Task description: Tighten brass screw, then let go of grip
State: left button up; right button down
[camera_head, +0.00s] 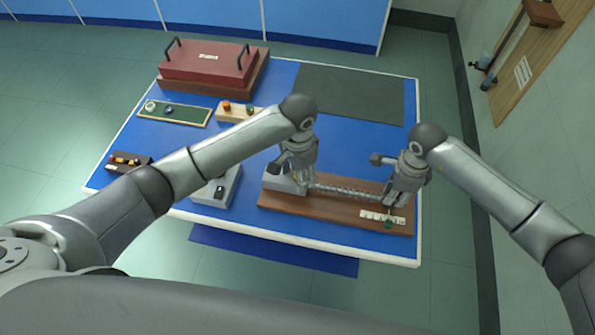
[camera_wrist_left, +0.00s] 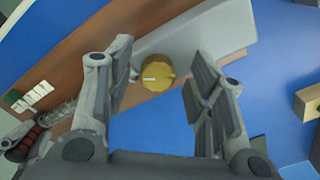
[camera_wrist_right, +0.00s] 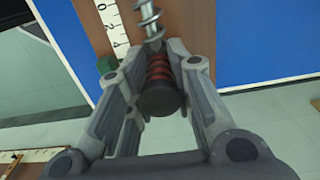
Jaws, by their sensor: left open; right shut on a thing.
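The brass screw is a round, ribbed yellow knob (camera_wrist_left: 156,74) with a white mark, by the grey block on the brown board (camera_wrist_left: 95,55). My left gripper (camera_wrist_left: 158,58) is open, with one finger on each side of the knob and blue table showing between. In the head view my left gripper (camera_head: 298,178) hangs over the grey block (camera_head: 277,180); the knob is hard to make out there. A metal spring (camera_head: 345,192) runs along the board to my right gripper (camera_head: 400,198). That gripper is shut on a dark grip with red rings (camera_wrist_right: 158,88) at the spring's end.
A white scale strip (camera_head: 376,215) and green piece (camera_head: 388,224) lie near the right gripper. A grey box (camera_head: 217,188) stands left of the board. A red case (camera_head: 208,62), green tray (camera_head: 176,112) and wooden block (camera_head: 234,114) are behind. The dark mat (camera_head: 345,92) is clear.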

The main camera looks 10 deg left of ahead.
jog(key=shift+f, duration=0.1)
jog(key=c, duration=1)
grip_release()
jog(key=shift+c, duration=0.2)
pick_arm(q)
notch_tip(320, 180, up, 12)
pick_arm(e)
jog(key=shift+r, duration=0.2)
jog(key=shift+r+p, duration=2.65)
jog(key=shift+r, duration=1.8)
pick_arm(q)
notch_tip(320, 180, up, 5)
jog(key=shift+r, duration=0.1)
pick_arm(e)
jog(key=shift+s+f, duration=0.1)
jog(key=shift+f, duration=0.05)
